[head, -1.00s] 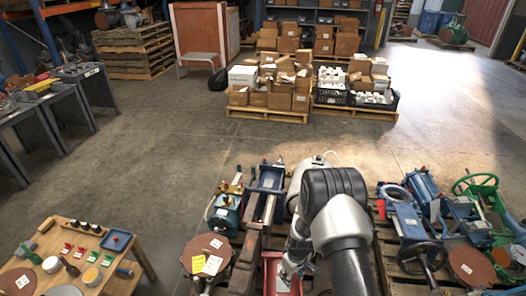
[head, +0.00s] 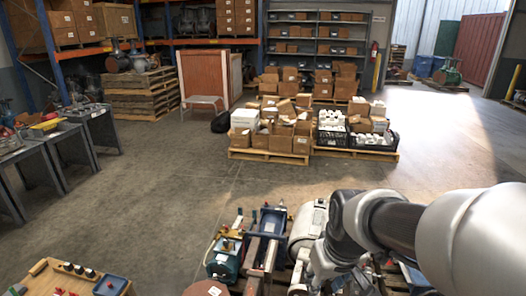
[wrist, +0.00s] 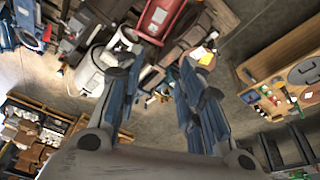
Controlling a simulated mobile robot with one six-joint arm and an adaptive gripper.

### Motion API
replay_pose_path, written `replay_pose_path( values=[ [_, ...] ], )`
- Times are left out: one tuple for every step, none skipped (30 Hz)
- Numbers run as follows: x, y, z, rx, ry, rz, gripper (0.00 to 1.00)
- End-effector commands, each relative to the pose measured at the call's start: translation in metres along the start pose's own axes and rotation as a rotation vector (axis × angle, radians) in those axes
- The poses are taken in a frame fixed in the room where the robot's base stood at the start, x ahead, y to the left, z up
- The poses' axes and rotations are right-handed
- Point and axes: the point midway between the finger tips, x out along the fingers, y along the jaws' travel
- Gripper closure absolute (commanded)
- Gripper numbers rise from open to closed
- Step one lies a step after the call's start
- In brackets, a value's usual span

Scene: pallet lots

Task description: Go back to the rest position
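My gripper (wrist: 160,60) shows in the wrist view with its two blue-padded fingers apart and nothing between them. Beyond the fingers are a concrete floor, pallets and machine parts, apart from the fingers as far as I can tell. In the head view my arm reaches in from the right edge across the lower right. Its far end points down over the machine parts, and the gripper itself cannot be made out there.
Machine parts, with a blue-and-grey vise-like one (head: 267,222), crowd the bottom centre below my arm. A wooden worktable (head: 40,282) is at lower left, grey benches (head: 70,150) at left. Pallets of boxes (head: 270,155) stand further back. The floor between is open.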

Motion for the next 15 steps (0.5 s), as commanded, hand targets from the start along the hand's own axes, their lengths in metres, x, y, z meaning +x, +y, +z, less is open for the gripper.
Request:
replay_pose_path(
  values=[
    [-0.017,-0.001,0.011,0.017,0.018,0.006,0.65],
    [-0.025,-0.002,0.017,0.029,0.026,0.009,0.65],
    [-0.035,-0.004,0.026,0.044,0.034,0.012,0.65],
    [-0.042,-0.005,0.033,0.056,0.042,0.015,0.65],
    [-0.049,-0.006,0.04,0.067,0.047,0.017,0.65],
    [-0.058,-0.007,0.05,0.084,0.058,0.02,0.65],
    [-0.064,-0.009,0.058,0.096,0.064,0.023,0.65],
    [-0.069,-0.01,0.066,0.108,0.071,0.025,0.65],
    [-0.076,-0.011,0.076,0.124,0.08,0.028,0.65],
    [-0.08,-0.012,0.083,0.135,0.087,0.03,0.65],
    [-0.084,-0.013,0.09,0.147,0.093,0.032,0.65],
    [-0.088,-0.015,0.1,0.16,0.1,0.035,0.65],
    [-0.091,-0.016,0.106,0.17,0.106,0.037,0.65],
    [-0.093,-0.017,0.112,0.179,0.11,0.039,0.65],
    [-0.095,-0.018,0.119,0.19,0.116,0.041,0.65]
  ],
)
